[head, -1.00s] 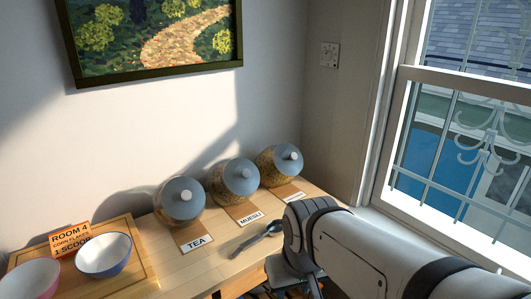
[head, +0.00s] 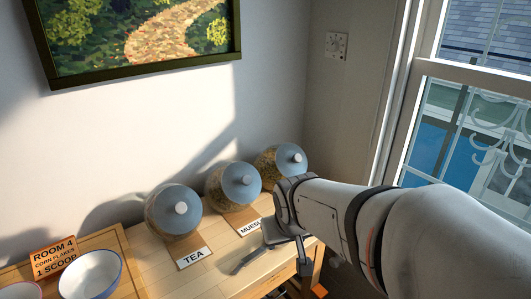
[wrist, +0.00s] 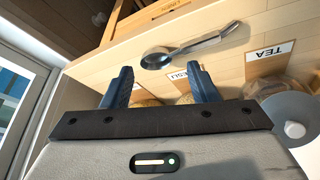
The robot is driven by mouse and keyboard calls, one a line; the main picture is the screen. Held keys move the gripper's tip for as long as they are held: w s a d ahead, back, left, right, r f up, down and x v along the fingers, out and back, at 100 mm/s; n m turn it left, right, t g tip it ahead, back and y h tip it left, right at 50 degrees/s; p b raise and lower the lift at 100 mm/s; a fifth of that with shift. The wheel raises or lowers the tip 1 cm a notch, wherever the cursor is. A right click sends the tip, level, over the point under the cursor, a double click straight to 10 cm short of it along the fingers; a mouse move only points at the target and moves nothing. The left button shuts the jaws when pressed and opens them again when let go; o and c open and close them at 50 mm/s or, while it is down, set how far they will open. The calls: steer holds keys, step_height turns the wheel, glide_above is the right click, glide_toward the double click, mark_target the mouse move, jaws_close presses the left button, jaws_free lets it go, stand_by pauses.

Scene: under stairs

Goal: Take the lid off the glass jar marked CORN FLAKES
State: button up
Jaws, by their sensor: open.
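Three round glass jars with blue-grey knobbed lids stand in a row on the wooden table. The left jar (head: 160,226) has a TEA card; the middle jar (head: 217,199) has a MUESLI card. The right jar (head: 268,172), with golden contents, stands nearest the corner; my arm hides its card, so I cannot read CORN FLAKES on it. Its lid (head: 291,158) is on. My gripper (head: 287,247) is over the table's front edge, in front of the jars and apart from them. In the wrist view my gripper (wrist: 162,72) is open, with nothing between its fingers.
A metal scoop (head: 248,262) lies in front of the jars; it also shows in the wrist view (wrist: 205,40). A board (head: 118,262) at left carries bowls (head: 90,275) and an orange ROOM 4 CORN FLAKES 1 SCOOP card (head: 54,259). Wall and window close off the right.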

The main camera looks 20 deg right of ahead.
steer(key=w+d+r+t+h+p, duration=0.1)
steer(key=w+d+t, duration=0.2)
steer(key=w+d, duration=0.35)
steer(key=w+d+t+p, duration=0.2)
steer(key=w+d+t, duration=0.15)
steer(key=w, duration=0.55)
steer(key=t+y+p, duration=0.4)
steer(key=t+y, duration=0.1)
steer(key=t, duration=0.2)
glide_toward(299, 161)
steer(key=w, duration=0.3)
steer(key=shift+g, duration=0.25)
steer(key=w, duration=0.3)
steer(key=w+a+p, duration=0.1)
steer(key=w, duration=0.3)
steer(key=shift+a+r+p, duration=0.15)
steer(key=shift+a+p, duration=0.05)
steer(key=shift+p, duration=0.1)
steer(key=shift+s, duration=0.1)
steer(key=shift+c, duration=0.4)
jaws_close()
